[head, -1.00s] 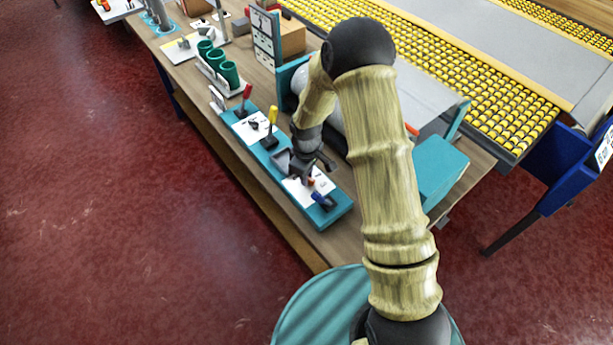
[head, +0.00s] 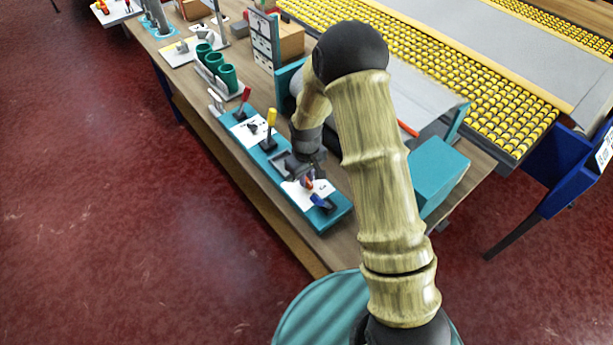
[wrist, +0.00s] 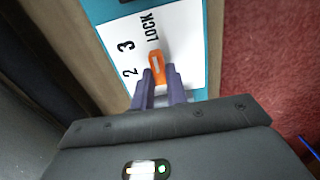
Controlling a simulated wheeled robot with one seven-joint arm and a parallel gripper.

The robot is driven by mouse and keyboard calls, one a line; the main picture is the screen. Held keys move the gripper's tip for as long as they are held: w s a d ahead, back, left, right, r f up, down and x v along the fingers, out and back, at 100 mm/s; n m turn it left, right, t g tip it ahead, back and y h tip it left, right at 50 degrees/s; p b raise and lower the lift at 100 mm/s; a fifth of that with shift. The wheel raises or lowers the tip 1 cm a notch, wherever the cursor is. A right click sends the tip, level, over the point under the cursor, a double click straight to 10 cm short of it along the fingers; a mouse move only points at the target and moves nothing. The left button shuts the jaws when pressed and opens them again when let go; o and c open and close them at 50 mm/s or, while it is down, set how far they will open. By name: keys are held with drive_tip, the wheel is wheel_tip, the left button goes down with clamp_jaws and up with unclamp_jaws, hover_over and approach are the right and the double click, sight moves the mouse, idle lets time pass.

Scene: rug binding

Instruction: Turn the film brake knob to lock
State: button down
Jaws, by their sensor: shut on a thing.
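The film brake knob (wrist: 155,66) is orange with a pale line on top, on a white plate (wrist: 185,45) printed 2, 3 and LOCK. In the wrist view its pale line points up the picture, roughly towards the LOCK print. My gripper (wrist: 159,74) is shut on the knob, one finger on each side. The fingers hide the knob's lower part and some of the plate. In the head view my gripper (head: 306,178) is low over the near end of the teal control panel (head: 339,213), and only a small bit of the knob shows.
A blue lever (head: 322,203) stands close beside the knob, on the near side. A yellow lever (head: 271,122) and a red lever (head: 244,98) stand farther along the panel. A teal box (head: 437,172) is to the right. Red floor (head: 130,220) lies open to the left.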

drive_tip(key=shift+w+r, duration=0.15)
drive_tip(key=shift+w, duration=0.05)
drive_tip(key=c, duration=1.6)
unclamp_jaws()
drive_tip(key=shift+o, duration=1)
drive_tip(key=shift+s, duration=0.1)
wheel_tip(320, 180, up, 17)
drive_tip(key=b, duration=0.1)
drive_tip(key=shift+r+b, duration=0.15)
drive_tip(key=shift+b, duration=0.15)
